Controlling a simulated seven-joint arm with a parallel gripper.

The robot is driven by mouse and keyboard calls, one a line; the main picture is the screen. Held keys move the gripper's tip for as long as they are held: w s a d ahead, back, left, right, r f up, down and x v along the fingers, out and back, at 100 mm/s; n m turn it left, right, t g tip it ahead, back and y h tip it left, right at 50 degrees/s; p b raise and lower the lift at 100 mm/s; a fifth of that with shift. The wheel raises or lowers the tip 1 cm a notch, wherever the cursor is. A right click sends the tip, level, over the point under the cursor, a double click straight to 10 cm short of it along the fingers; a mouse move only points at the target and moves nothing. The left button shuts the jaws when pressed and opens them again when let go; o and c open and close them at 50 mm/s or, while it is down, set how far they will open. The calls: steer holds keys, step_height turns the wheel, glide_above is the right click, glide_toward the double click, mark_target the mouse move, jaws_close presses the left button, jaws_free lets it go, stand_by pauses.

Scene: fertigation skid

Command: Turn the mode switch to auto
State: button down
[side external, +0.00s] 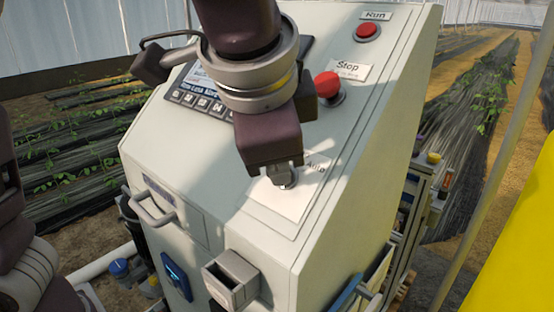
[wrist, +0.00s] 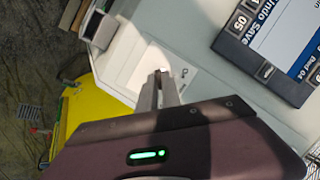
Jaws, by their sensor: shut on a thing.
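The mode switch sits on a white label plate (side external: 300,205) on the sloped face of the pale control cabinet (side external: 215,155). The word Auto shows on the plate to the right of my gripper. My gripper (side external: 286,181) points down at the plate and is shut on the switch knob, which the fingers mostly hide. In the wrist view my gripper (wrist: 160,84) has its fingers close together over the white plate (wrist: 145,65). I cannot tell which way the switch points.
A red mushroom stop button (side external: 328,85) and a red run button (side external: 367,31) are higher on the face. A display with keys (side external: 200,95) is behind my wrist. A handle (side external: 155,208) and an open box (side external: 231,281) stick out of the front below.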

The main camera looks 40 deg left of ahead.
steer(key=c, duration=1.5)
jaws_free()
steer(key=shift+a+f, duration=0.1)
steer(key=shift+f, duration=0.1)
steer(key=shift+c, duration=0.2)
steer(key=shift+r, duration=0.2)
steer(key=v, duration=0.7)
steer(key=shift+f, duration=0.1)
